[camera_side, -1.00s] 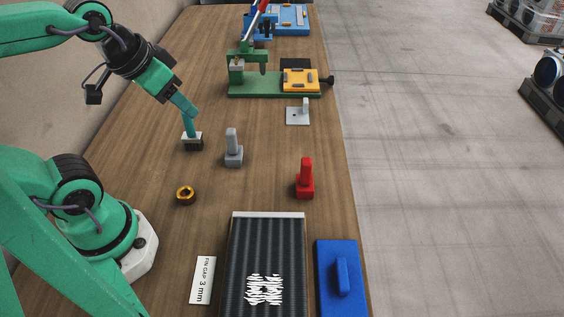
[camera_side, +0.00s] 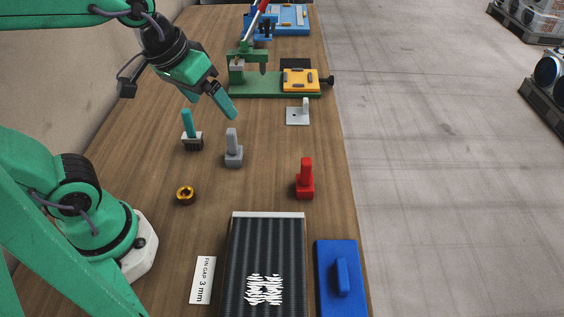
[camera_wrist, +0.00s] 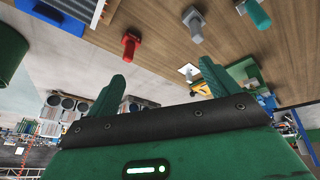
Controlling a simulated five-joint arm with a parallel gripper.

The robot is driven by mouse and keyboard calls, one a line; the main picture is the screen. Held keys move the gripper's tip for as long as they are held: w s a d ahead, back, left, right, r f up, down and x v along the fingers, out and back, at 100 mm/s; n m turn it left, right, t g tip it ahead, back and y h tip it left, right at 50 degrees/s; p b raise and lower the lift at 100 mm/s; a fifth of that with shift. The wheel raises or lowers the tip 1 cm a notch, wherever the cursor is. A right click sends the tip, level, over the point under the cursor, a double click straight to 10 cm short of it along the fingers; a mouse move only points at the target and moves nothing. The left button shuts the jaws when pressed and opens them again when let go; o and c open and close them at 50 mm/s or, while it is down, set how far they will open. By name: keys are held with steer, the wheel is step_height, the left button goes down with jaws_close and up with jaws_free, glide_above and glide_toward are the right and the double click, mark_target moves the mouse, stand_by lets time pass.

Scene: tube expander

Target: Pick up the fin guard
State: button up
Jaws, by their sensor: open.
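A blue plate with a raised upright handle, which looks to be the fin guard (camera_side: 330,292), lies at the front right of the bench, right beside the black finned block (camera_side: 266,232). My gripper (camera_side: 230,110) is raised over the back-left part of the bench, far from the blue plate. In the wrist view my gripper (camera_wrist: 163,84) shows two green fingers spread apart with nothing between them.
A teal-handled tool (camera_side: 188,124), a grey tool (camera_side: 233,152) and a red tool (camera_side: 305,181) stand upright on the bench. A brass ring (camera_side: 185,194) lies at left, a label card (camera_side: 202,280) in front. A green press (camera_side: 250,84) stands behind.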

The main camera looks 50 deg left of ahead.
steer(key=w+d+f+n+g, duration=0.1)
steer(key=w+d+f+n, duration=0.1)
steer(key=w+d, duration=0.35)
steer(key=n+g, duration=0.4)
steer(key=n, duration=0.1)
glide_above(343, 269)
steer(key=shift+y, duration=0.3)
steer(key=f, duration=1.4)
steer(key=shift+w+a, duration=0.2)
steer(key=shift+a, duration=0.15)
steer(key=shift+s+d+f+n, duration=0.15)
steer(key=shift+d+f+n, duration=0.15)
steer(key=shift+s+f, duration=0.1)
steer(key=shift+f, duration=3.8)
steer(key=c, duration=0.6)
steer(key=shift+r, duration=0.1)
